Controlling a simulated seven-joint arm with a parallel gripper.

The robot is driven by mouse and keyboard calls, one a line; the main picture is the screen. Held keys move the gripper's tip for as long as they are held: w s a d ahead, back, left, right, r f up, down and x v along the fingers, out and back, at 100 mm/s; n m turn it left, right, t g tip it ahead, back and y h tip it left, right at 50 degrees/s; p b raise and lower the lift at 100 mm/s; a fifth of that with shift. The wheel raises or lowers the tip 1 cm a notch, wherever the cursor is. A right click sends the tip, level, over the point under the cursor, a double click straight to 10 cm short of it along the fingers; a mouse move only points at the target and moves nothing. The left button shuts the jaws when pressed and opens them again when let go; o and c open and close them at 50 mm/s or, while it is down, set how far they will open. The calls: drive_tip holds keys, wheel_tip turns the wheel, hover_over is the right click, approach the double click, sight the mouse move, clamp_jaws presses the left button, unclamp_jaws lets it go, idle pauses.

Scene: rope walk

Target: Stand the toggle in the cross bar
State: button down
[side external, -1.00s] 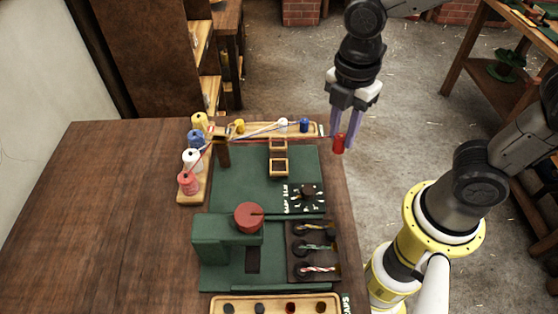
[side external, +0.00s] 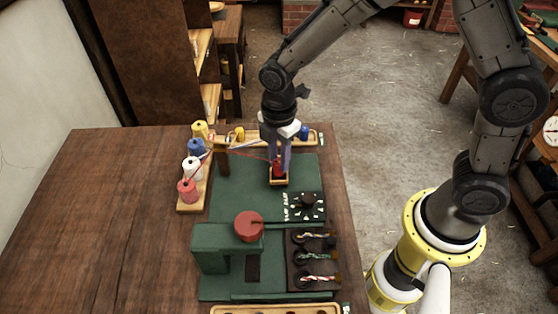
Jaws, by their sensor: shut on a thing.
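My gripper (side external: 279,169) points down over the far part of the green base and is shut on a red toggle (side external: 278,171). The toggle is upright at the small wooden cross bar (side external: 279,183), within the outline of its near opening. I cannot tell whether it rests on the bottom. My fingers hide most of the cross bar's far part. A red thread (side external: 247,155) runs from the dark post toward the toggle.
A blue toggle (side external: 304,132) and a yellow one (side external: 239,134) stand in the back wooden tray (side external: 316,138). Several thread spools (side external: 192,167) stand at left. A dark dial (side external: 308,200), a green block with a red knob (side external: 249,226) and a cord rack (side external: 314,259) lie nearer. The table's left is clear.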

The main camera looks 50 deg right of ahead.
drive_tip(key=shift+f, duration=0.75)
drive_tip(key=shift+f, duration=0.1)
drive_tip(key=c, duration=0.6)
unclamp_jaws()
drive_tip(key=shift+c, duration=0.2)
